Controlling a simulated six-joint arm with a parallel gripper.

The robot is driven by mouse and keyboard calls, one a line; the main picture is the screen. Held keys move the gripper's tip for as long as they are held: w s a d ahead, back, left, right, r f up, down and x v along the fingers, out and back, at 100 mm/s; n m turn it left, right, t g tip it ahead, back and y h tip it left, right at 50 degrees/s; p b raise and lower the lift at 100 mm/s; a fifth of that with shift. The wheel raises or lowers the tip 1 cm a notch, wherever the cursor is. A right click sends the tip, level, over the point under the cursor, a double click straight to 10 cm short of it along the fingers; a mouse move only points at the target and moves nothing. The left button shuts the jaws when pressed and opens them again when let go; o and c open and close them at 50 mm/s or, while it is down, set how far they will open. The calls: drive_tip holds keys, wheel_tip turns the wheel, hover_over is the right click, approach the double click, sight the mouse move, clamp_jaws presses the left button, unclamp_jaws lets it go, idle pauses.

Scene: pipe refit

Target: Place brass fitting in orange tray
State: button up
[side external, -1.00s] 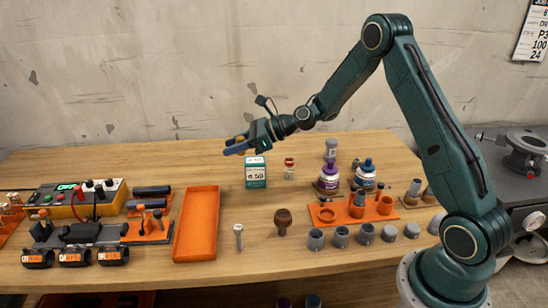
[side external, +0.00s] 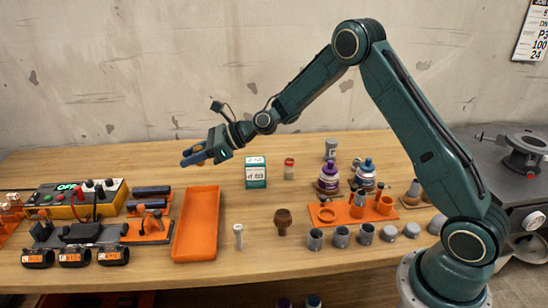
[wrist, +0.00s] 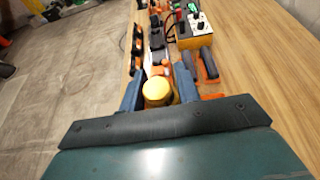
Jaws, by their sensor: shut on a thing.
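My gripper (side external: 193,157) is up in the air above the back left of the bench, level with the far end of the orange tray and pointing left. In the wrist view its two blue fingers (wrist: 157,95) are shut on the yellow brass fitting (wrist: 156,91), whose round end shows between them. In the side view the fitting is mostly hidden by the fingers. The orange tray (side external: 196,225) is long and shallow, lies flat on the wooden bench, and looks empty.
Left of the tray are a yellow control box (side external: 75,197), dark rods and black clamps. Right of it stand a bolt (side external: 238,236), a brown fitting (side external: 283,221) and several grey pipe pieces.

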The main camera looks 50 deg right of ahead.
sight(204, 222)
wheel_tip(204, 222, down, 16)
drive_tip(key=shift+a+f, duration=0.1)
drive_tip(key=shift+a, duration=0.05)
idle(0.7)
drive_tip(key=shift+f, duration=0.1)
drive_tip(key=shift+f, duration=1.8)
drive_tip(key=shift+f, duration=0.1)
drive_tip(key=o, duration=1)
drive_tip(key=v, duration=1.2)
